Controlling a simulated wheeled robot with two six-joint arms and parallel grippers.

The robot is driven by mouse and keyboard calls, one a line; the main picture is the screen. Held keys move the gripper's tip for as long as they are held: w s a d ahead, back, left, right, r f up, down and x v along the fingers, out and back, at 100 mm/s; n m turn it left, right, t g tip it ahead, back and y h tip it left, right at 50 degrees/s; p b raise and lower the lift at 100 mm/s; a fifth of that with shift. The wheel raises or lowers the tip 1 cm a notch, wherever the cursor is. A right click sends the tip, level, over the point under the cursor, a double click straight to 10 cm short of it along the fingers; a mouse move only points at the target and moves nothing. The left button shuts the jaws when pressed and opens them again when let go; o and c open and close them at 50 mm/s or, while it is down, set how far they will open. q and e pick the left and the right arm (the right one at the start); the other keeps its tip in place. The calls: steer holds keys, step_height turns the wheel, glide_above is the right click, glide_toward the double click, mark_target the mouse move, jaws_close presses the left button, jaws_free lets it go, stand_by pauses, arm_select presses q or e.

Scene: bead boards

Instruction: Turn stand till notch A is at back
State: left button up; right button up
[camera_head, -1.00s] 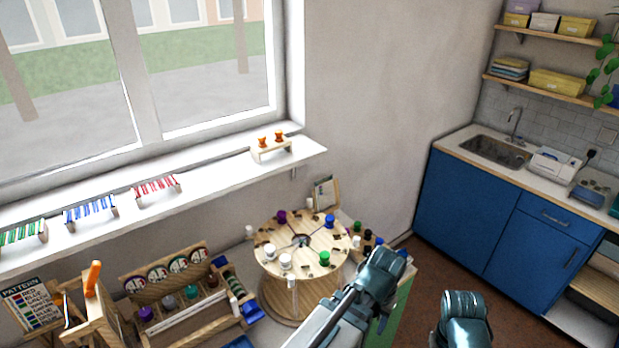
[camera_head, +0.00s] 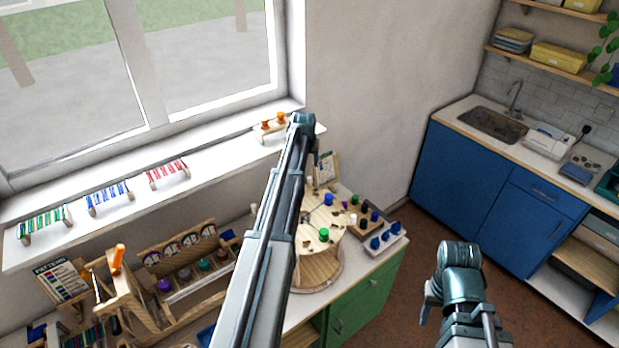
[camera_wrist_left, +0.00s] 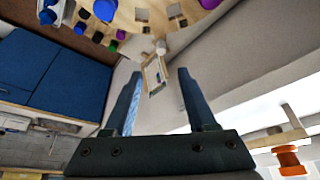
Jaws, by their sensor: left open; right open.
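The round wooden stand (camera_head: 318,268) is on the green cabinet's top, partly hidden behind my left arm in the head view. Its disc carries blue, green, purple and white pegs. In the left wrist view its rim (camera_wrist_left: 160,28) crosses the top edge. I cannot make out notch A or any notch letter. My left gripper (camera_wrist_left: 159,73) is open and empty, beyond the stand near the wall and sill; a small framed card (camera_wrist_left: 154,76) shows between its fingers. In the head view its fingers are hidden by the arm. My right gripper (camera_head: 430,302) is open, low at right, away from the stand.
The window sill (camera_head: 130,205) holds colored bead racks and a small wooden holder with orange knobs (camera_head: 273,122), close to my left wrist. A tray of dark and blue pegs (camera_head: 378,235) stands right of the stand. A wooden jar rack (camera_head: 190,265) is at left.

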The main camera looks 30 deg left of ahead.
mark_target(310, 178)
arm_select(q)
steer(key=shift+w+a+f, duration=0.1)
steer(key=shift+a, duration=0.1)
steer(key=b+x, duration=1.2)
steer(key=x, duration=0.1)
steer(key=shift+w+f+b, duration=0.2)
steer(key=shift+f+b, duration=0.05)
steer(key=shift+b, duration=0.15)
steer(key=shift+r, duration=0.1)
jaws_close()
stand_by(0.9)
